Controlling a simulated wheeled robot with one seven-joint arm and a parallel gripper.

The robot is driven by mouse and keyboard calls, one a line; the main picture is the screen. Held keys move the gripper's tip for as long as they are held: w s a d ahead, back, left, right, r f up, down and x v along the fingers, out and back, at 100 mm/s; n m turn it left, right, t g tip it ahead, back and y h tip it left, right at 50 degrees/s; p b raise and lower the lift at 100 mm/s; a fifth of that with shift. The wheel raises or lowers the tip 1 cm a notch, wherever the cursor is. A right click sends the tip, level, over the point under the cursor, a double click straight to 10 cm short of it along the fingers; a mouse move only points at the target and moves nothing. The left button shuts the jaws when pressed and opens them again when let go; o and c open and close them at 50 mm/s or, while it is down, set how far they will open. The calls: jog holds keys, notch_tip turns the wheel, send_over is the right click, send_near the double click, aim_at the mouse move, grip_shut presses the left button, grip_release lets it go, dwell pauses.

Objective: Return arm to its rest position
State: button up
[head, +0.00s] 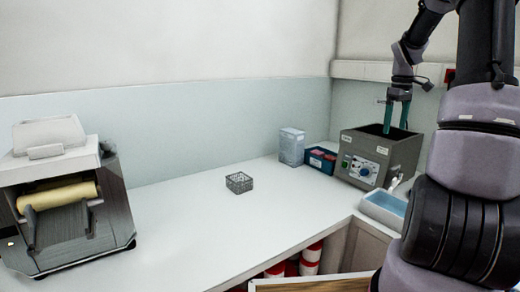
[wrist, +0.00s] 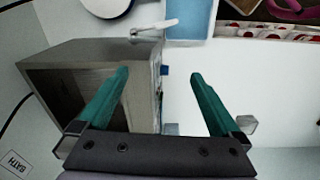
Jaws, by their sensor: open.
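My gripper (head: 396,115) has two teal fingers and points down over the grey bath box (head: 382,153) at the right of the counter in the head view. In the wrist view my gripper (wrist: 160,85) is open, with a wide gap between the fingers and nothing held. The grey box (wrist: 75,62) lies below and to the left in that view, partly hidden by the left finger. My arm fills the right side of the head view.
A slicer-like machine with a yellow roller (head: 62,195) stands at the left. A small dark wire basket (head: 239,182) sits mid-counter. A clear container (head: 291,147), a blue box (head: 320,159) and a blue-filled tray (head: 384,207) flank the grey box. The counter's middle is mostly clear.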

jog(key=s+a+r+m+t, duration=0.2)
jog(key=s+a+r, duration=0.4)
jog(key=a, duration=0.2)
jog(key=s+a+r+m+t, duration=0.1)
jog(key=s+a+r+m, duration=0.1)
jog(key=s+a+r, duration=0.45)
jog(key=s+a+m+t+y, duration=0.2)
jog(key=s+a+m, duration=0.3)
jog(key=s+a, duration=0.5)
jog(key=s+t, duration=0.1)
jog(key=s, duration=0.2)
jog(key=shift+a+f+t, duration=0.25)
jog(key=shift+a+t, duration=0.05)
jog(key=shift+a, duration=0.1)
